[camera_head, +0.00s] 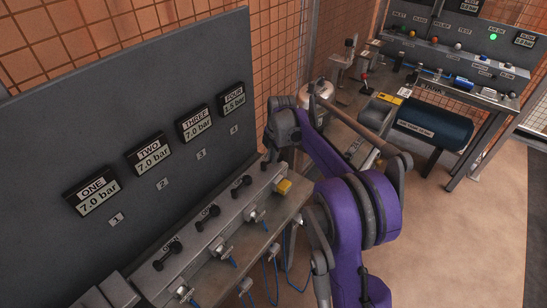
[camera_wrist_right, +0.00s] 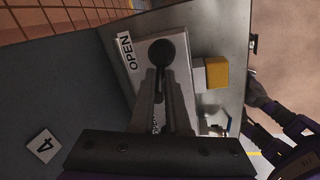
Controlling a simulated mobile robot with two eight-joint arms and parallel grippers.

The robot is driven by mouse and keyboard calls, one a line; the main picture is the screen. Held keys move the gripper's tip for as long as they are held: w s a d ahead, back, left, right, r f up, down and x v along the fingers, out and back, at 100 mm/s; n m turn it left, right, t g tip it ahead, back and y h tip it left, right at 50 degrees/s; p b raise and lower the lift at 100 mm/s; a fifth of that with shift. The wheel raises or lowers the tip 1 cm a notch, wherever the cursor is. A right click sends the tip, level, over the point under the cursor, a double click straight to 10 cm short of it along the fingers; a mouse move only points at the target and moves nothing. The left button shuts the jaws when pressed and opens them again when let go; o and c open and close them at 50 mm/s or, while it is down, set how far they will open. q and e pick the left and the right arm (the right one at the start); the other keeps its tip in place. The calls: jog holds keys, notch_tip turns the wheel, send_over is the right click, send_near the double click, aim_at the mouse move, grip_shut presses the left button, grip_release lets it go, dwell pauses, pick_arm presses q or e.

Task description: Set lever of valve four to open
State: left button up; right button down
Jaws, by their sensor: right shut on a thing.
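The valve four lever shows in the wrist view as a dark round knob (camera_wrist_right: 162,52) between the tips of my right gripper (camera_wrist_right: 165,80). The two fingers are shut on it. The knob is beside the white OPEN label (camera_wrist_right: 127,52); the lever's shaft is mostly hidden by the fingers. A "4" tag (camera_wrist_right: 43,145) is on the grey panel at lower left. In the head view, the right gripper (camera_head: 269,150) is at the far end of the valve row, below the FOUR display (camera_head: 232,98), which reads 1.5 bar. My left gripper is not in view.
Displays ONE (camera_head: 92,190), TWO (camera_head: 148,154) and THREE (camera_head: 196,125) read 7.0 bar. Three other dark levers, such as the nearest one (camera_head: 167,254), line the bench. A yellow block (camera_head: 283,187) is close to the gripper. Blue hoses hang in front.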

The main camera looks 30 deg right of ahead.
jog(key=shift+w+n+y, duration=0.15)
jog(key=shift+w+n, duration=0.15)
jog(key=shift+n, duration=0.5)
jog(key=shift+w+n+y, duration=0.15)
jog(key=shift+w+n, duration=0.1)
jog(key=shift+n, duration=0.55)
jog(key=c, duration=0.9)
grip_release()
jog(key=shift+r, duration=0.1)
jog(key=p+v, duration=0.1)
jog(key=v, duration=0.9)
jog(key=shift+r, duration=0.35)
